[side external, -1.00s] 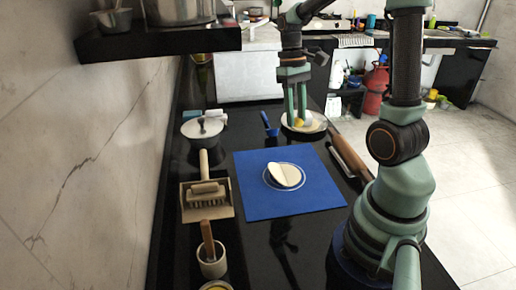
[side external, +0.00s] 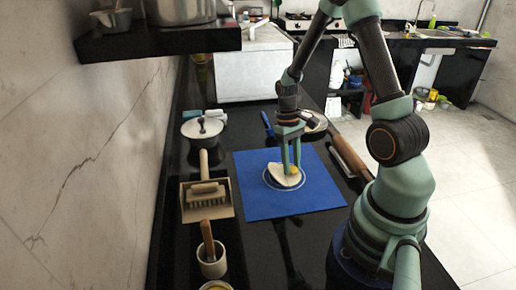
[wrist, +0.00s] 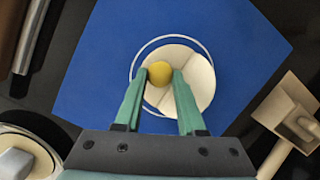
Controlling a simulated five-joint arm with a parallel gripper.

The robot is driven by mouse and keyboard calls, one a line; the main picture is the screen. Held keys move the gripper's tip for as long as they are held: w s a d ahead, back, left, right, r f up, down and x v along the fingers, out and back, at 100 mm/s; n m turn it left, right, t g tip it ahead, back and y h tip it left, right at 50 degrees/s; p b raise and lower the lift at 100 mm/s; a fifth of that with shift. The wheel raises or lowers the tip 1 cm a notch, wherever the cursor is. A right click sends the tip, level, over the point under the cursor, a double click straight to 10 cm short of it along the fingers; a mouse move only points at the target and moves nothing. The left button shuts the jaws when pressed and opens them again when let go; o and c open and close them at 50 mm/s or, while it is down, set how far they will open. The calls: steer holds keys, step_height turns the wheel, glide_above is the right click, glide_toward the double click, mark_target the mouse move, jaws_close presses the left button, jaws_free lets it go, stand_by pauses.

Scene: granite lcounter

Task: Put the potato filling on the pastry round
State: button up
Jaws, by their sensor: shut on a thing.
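The potato filling is a small yellow ball (wrist: 159,73) between my fingertips in the wrist view; a bit of it shows in the side view (side external: 294,170). My gripper (side external: 291,171) is shut on it, over the pastry round. The pastry round (side external: 280,180) is a pale disc with a crease across it, inside a white ring on the blue mat (side external: 255,205). In the wrist view the pastry (wrist: 196,84) lies behind the ball and fingertips. I cannot tell whether the ball touches the pastry.
A plate (side external: 314,124) stands behind the mat, partly hidden by my gripper. A rolling pin (side external: 349,156) lies right of the mat. Left are a lidded pot (side external: 202,128), a dustpan with brush (side external: 222,208) and a cup with a wooden handle (side external: 212,268). The front of the mat is clear.

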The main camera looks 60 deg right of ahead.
steer(key=shift+f, duration=0.15)
steer(key=o, duration=0.7)
steer(key=v, duration=1.2)
steer(key=s+a+r+n+t, duration=0.1)
steer(key=a+r+t, duration=0.3)
steer(key=a+r, duration=0.2)
steer(key=s+a+r+n+t+h, duration=0.1)
steer(key=a+r+t, duration=0.3)
steer(key=a, duration=0.7)
step_height(320, 180, up, 2)
steer(key=shift+r+n, duration=0.15)
steer(key=shift+n, duration=0.55)
